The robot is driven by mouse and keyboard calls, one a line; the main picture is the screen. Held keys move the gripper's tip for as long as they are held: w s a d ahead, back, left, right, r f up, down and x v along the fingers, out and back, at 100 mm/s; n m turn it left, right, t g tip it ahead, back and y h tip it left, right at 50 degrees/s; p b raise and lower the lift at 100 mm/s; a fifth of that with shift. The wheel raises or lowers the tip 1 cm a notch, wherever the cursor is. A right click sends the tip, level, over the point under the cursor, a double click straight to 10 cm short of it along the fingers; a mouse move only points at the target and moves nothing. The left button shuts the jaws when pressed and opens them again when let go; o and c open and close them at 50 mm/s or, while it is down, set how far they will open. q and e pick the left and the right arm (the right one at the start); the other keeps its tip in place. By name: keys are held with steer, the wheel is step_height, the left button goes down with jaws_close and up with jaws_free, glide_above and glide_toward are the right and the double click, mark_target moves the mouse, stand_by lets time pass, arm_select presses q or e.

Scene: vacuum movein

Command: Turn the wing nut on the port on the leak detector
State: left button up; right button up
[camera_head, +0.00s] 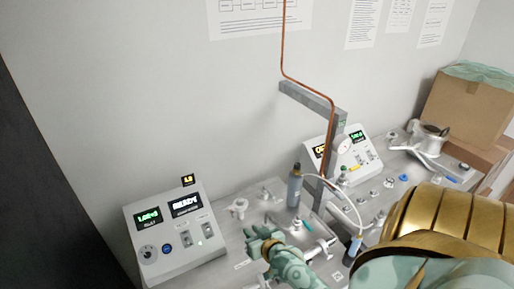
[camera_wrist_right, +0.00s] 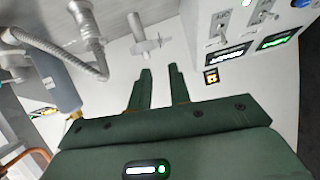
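A small pale metal port with a clamp and what looks like its wing nut (camera_wrist_right: 147,46) stands just beyond my right fingertips in the right wrist view. In the head view, a small port (camera_head: 238,207) beside the left console appears to be the same one. The console (camera_head: 175,232) has a green display and a white one, with knobs and switches. My right gripper (camera_wrist_right: 160,71) is open, its two dark green fingers apart with nothing between them. In the head view, my right gripper (camera_head: 254,238) is over the bench, just in front of the port. My left gripper is not in view.
A grey cylinder (camera_head: 295,186), a copper pipe (camera_head: 284,45) and a grey post stand behind my right gripper. A corrugated metal hose (camera_wrist_right: 91,48) is left of the port in the wrist view. A second console (camera_head: 337,150) and a cardboard box (camera_head: 468,112) are farther right.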

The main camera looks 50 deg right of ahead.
steer(key=v, duration=0.3)
stand_by(0.6)
